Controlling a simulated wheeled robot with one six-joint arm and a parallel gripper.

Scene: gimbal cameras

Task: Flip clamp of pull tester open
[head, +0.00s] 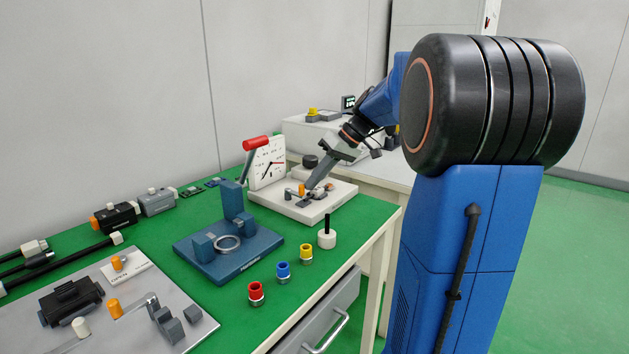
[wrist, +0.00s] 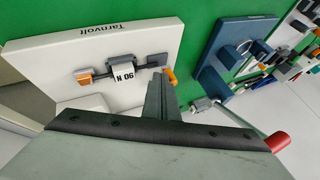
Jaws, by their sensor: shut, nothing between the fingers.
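The pull tester is a white base (head: 335,207) with a dial gauge (head: 267,163) at its back; the base also shows in the wrist view (wrist: 50,70), lettered "Tarnvolt". A grey bar with a white "90 N" tag (wrist: 123,75) lies on it. One orange-ended piece (wrist: 84,77) is at the bar's left. Another orange piece (wrist: 170,76) is partly hidden behind my fingers; an orange piece also shows in the head view (head: 302,189). My gripper (head: 308,189) points down over the base, shut and empty, close beside this orange piece. Contact and the clamp's position cannot be told.
A blue press (head: 228,262) with a red-knobbed lever (head: 255,143) stands just left of the tester. Red (head: 256,292), blue (head: 283,272) and yellow (head: 306,253) capped cylinders and a white knob (head: 326,238) line the front edge. Green table shows between them.

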